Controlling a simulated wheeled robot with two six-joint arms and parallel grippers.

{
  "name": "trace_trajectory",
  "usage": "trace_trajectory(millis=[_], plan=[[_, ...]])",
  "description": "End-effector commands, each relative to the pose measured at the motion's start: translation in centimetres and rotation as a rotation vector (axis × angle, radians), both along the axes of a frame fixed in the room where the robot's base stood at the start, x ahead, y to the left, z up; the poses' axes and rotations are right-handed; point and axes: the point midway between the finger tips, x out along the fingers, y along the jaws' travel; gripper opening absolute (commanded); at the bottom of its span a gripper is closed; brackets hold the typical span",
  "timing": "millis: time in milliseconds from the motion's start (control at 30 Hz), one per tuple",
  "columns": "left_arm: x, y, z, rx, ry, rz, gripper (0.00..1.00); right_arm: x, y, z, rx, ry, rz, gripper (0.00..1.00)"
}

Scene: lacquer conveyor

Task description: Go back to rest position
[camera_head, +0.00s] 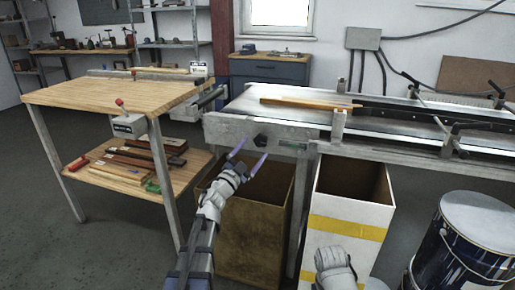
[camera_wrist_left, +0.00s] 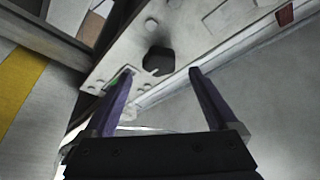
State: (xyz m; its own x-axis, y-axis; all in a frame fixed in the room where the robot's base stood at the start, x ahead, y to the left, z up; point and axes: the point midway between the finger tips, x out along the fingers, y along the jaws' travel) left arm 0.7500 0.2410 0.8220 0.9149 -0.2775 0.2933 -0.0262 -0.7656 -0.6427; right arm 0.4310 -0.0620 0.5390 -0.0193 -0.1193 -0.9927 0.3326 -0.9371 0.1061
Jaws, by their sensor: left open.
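My left gripper (camera_head: 252,151) reaches in from the bottom of the head view, open and empty. Its two purple fingers are spread in front of the conveyor's grey end plate (camera_head: 228,132), near a black knob (camera_head: 261,140). In the left wrist view the fingers (camera_wrist_left: 161,73) stand apart with nothing between them, and the black knob (camera_wrist_left: 158,60) shows beyond them. Whether a finger touches the plate I cannot tell. A white part of my right arm shows at the bottom of the head view; its gripper fingers do not show.
A brown bin (camera_head: 237,228) and a white bin with yellow tape (camera_head: 345,208) stand under the conveyor. A wooden strip (camera_head: 300,104) lies on the conveyor. A wooden bench (camera_head: 115,95) is at left, paint cans (camera_head: 465,245) at right. The floor at left is clear.

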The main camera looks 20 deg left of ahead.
Motion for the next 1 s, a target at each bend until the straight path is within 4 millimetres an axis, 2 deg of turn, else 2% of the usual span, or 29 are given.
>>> trace_trajectory(millis=[33, 100, 267, 767, 867, 1000], plan=[[-1.2, 0.2, -0.6, 0.000, 0.000, 0.003, 0.92, 0.0, 0.0, -0.6, 0.000, 0.000, 0.001, 0.50], [-2.2, 0.5, -0.9, 0.001, 0.000, 0.002, 0.92, 0.0, 0.0, -0.9, 0.001, 0.000, 0.001, 0.50], [-3.4, 1.0, -1.2, 0.000, 0.001, 0.001, 0.92, 0.0, 0.0, -1.2, 0.002, 0.000, 0.002, 0.50], [-3.1, 0.9, -1.3, -0.018, 0.014, 0.027, 0.92, 0.0, 0.0, -1.1, 0.002, 0.000, 0.002, 0.50], [-2.6, 0.9, -2.0, -0.064, 0.059, 0.104, 0.92, 0.0, 0.0, -1.1, 0.002, 0.000, 0.002, 0.50], [-2.0, 0.7, -4.9, -0.163, 0.203, 0.269, 0.92, 0.0, 0.0, -1.1, 0.002, 0.000, 0.002, 0.50]])
